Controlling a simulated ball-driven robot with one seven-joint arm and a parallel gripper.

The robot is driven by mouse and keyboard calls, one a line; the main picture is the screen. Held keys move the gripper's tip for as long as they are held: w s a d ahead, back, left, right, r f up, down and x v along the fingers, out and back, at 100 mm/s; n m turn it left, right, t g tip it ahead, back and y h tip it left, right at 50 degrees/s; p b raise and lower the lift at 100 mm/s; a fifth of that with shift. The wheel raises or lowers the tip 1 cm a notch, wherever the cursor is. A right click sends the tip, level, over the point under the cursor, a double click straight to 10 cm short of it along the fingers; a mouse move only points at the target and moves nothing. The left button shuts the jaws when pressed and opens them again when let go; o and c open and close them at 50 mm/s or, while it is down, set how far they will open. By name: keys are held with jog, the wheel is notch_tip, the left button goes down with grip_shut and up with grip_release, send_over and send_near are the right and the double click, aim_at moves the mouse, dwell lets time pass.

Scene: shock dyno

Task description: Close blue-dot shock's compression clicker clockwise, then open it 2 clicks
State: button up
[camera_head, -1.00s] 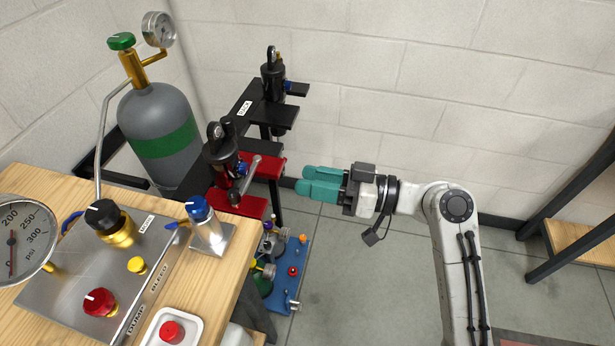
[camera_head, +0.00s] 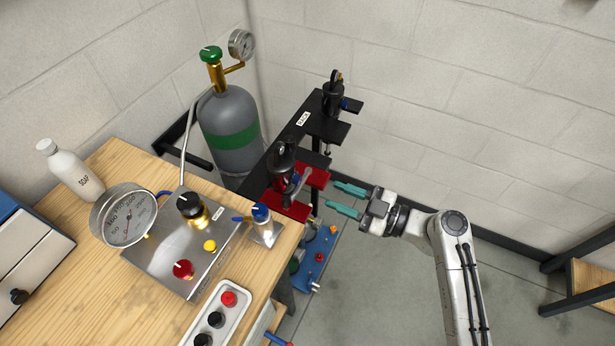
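Two black shocks with eyelets on top stand in a black rack (camera_head: 299,118). The near shock (camera_head: 283,165) sits at a red clamp (camera_head: 318,176) with a grey lever. The far shock (camera_head: 333,98) stands further back and has a small blue part (camera_head: 345,103) on its side. I cannot make out which shock bears a blue dot, and no compression clicker is clear at this size. My gripper (camera_head: 342,198) has two teal fingers, spread apart with nothing between them. It is to the right of the red clamp, with its fingers pointing left.
A grey gas cylinder (camera_head: 228,115) stands behind. Open floor (camera_head: 385,290) is at the right.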

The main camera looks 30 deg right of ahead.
aim_at(300, 181)
jog(key=p+x, duration=0.2)
jog(key=x, duration=0.5)
jog(key=shift+r, duration=0.15)
jog(key=shift+w+a+p, duration=0.3)
jog(key=shift+w+a, duration=0.1)
jog(key=shift+w, duration=0.1)
jog(key=shift+c, duration=0.3)
grip_shut()
